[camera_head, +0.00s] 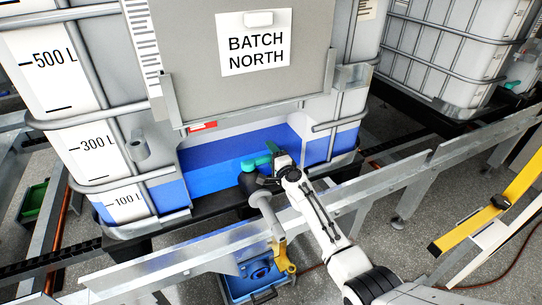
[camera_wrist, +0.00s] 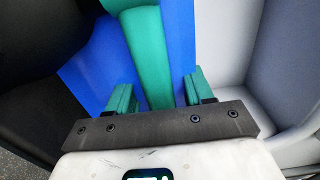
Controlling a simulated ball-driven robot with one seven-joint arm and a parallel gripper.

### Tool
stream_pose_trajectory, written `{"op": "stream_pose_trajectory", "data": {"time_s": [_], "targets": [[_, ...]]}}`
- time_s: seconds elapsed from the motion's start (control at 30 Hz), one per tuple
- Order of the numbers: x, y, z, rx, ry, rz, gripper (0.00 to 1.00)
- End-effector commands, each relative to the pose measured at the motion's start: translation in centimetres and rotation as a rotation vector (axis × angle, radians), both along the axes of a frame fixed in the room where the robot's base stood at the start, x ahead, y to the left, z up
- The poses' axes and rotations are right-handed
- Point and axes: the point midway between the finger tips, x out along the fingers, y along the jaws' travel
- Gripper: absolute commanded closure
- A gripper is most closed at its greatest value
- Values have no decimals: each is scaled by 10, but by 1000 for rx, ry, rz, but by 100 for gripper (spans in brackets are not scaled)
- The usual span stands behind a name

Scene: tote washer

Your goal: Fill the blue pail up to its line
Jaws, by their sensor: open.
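The tote (camera_head: 60,55) labelled BATCH NORTH holds blue liquid, seen low behind its cage. A green valve handle (camera_head: 255,163) sits at its outlet. My gripper (camera_head: 274,163) is at this handle. In the wrist view the green handle (camera_wrist: 148,50) runs between the two teal finger pads of my gripper (camera_wrist: 160,92), which are open with gaps beside it. A grey spout (camera_head: 262,203) hangs over the rail. The blue pail (camera_head: 240,287) stands below, partly hidden by the rail and a yellow piece (camera_head: 281,256). Its line and any liquid level cannot be made out.
A metal rail (camera_head: 180,262) crosses in front of the tote, under my arm. A yellow bar (camera_head: 490,211) stands at the right. Another caged tote (camera_head: 445,55) is at the back right. A green box (camera_head: 34,200) lies at the left. Grey floor is open at the lower right.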

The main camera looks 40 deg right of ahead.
Motion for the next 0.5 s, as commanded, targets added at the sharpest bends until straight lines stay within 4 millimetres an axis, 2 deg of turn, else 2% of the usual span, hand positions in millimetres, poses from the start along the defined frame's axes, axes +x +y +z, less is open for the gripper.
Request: {"op": "stream_pose_trajectory", "data": {"time_s": [0.27,0.5], "targets": [[1,0,0,0,0,0,49],[1,0,0,0,0,0,72]]}}
